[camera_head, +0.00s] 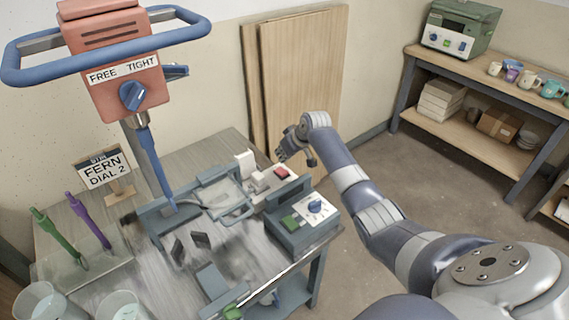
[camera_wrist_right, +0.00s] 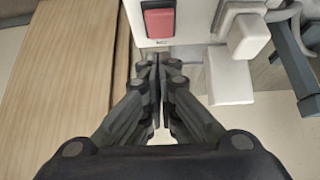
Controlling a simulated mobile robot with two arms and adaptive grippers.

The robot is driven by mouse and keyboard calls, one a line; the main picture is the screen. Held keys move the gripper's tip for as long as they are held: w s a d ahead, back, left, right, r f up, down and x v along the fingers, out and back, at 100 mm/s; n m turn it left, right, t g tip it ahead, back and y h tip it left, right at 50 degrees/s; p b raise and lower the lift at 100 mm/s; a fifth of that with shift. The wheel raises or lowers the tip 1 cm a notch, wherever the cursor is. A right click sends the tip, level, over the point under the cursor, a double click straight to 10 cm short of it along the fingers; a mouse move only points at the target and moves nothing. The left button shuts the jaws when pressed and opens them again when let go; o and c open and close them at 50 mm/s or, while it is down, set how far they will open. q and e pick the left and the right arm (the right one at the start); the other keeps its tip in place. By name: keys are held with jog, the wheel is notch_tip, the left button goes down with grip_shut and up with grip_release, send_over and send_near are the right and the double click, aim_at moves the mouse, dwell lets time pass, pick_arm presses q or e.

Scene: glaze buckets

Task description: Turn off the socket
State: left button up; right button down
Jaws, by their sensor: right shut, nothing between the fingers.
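The socket is a white strip (camera_head: 268,186) at the back right edge of the workbench, with a red rocker switch (camera_head: 281,174) at its right end. In the right wrist view the red switch (camera_wrist_right: 159,22) sits in the white strip's panel (camera_wrist_right: 185,30), just beyond the fingertips. White plugs or adapters (camera_wrist_right: 248,36) are on the strip to the right of the switch. My right gripper (camera_head: 283,156) is at the back edge of the bench, close to the switch. Its fingers (camera_wrist_right: 157,62) are together and empty; whether they touch the strip cannot be told. My left gripper is not in view.
A grey box with a blue dial (camera_head: 315,206) stands in front of the strip. A red overhead unit (camera_head: 120,70) with a blue hoop hangs over the bench (camera_head: 190,155). Wooden boards (camera_head: 305,75) lean behind. A shelf (camera_head: 500,77) with cups stands at right.

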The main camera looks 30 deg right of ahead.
aim_at(280, 169)
jog(key=shift+s+f, duration=0.25)
jog(key=shift+f, duration=0.65)
jog(key=shift+s+f, duration=0.2)
jog(key=shift+f, duration=0.65)
jog(key=shift+s+f+t, duration=0.3)
jog(key=shift+f+t, duration=0.2)
jog(key=shift+f, duration=0.1)
jog(key=shift+d+r, duration=0.1)
jog(key=shift+r, duration=0.15)
jog(key=shift+w, duration=0.15)
